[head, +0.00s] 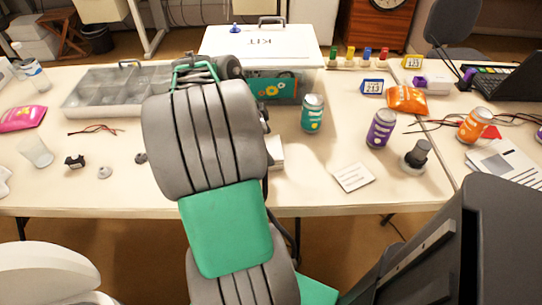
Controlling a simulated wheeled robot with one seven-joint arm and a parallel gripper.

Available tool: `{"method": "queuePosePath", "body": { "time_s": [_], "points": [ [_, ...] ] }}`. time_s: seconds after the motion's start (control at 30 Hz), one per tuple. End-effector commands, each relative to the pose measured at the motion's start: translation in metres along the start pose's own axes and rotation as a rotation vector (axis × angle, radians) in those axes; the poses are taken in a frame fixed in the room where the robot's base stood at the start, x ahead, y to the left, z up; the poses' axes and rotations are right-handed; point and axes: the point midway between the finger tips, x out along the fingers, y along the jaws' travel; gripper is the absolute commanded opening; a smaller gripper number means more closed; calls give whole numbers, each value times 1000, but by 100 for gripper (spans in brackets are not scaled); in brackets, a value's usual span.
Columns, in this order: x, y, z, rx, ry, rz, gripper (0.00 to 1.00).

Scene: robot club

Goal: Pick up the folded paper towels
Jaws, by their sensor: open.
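A white, flat-sided item (277,155), which looks like the folded paper towels, lies on the near table just right of my arm. My arm hides its left part, so I cannot tell its full shape. My arm reaches forward over the table in the middle of the view. I cannot see how the gripper stands relative to the towels.
A teal can (313,113), a purple can (381,128) and a white note (353,177) are right of the towels. A grey compartment tray (85,104) is at left. The table's front edge is close.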

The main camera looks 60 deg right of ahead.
Motion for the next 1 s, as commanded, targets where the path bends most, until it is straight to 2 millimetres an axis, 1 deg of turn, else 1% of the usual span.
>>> {"method": "queuePosePath", "body": {
  "time_s": [0.03,0.1,0.2,0.43,1.0],
  "points": [
    [13,1,0,1,1,4,100],
    [25,1,0,-1,1,3,100],
    [36,1,-1,-1,0,1,100],
    [36,0,-1,-3,0,-1,99],
    [36,0,0,-4,0,-2,53]
  ]
}}
